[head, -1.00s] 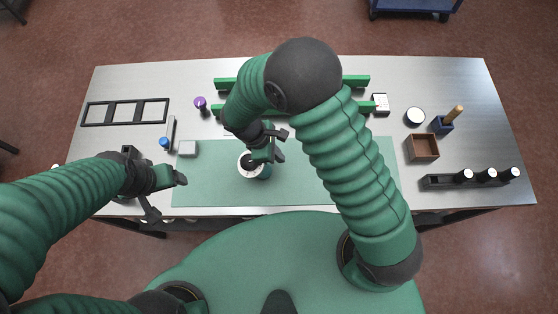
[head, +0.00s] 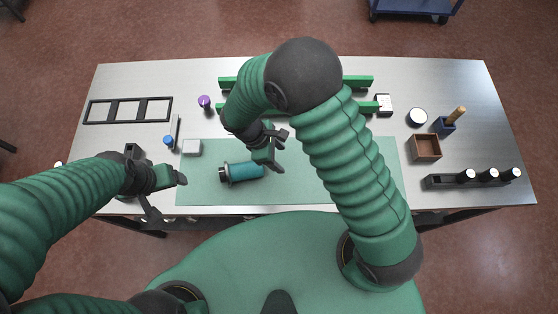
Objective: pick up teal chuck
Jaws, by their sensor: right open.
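The teal chuck (head: 245,172) lies on its side on the green mat (head: 330,185), its dark end pointing left. My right gripper (head: 276,152) is open, just above and to the right of the chuck's right end. I cannot tell whether a finger touches it. My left gripper (head: 165,196) hangs over the table's front left, left of the mat, away from the chuck. Its fingers look spread apart with nothing between them.
A purple-topped item (head: 204,102) and green rails (head: 355,108) are behind. A brown box (head: 425,147) and a black rack (head: 445,182) stand right. The mat's right part is clear.

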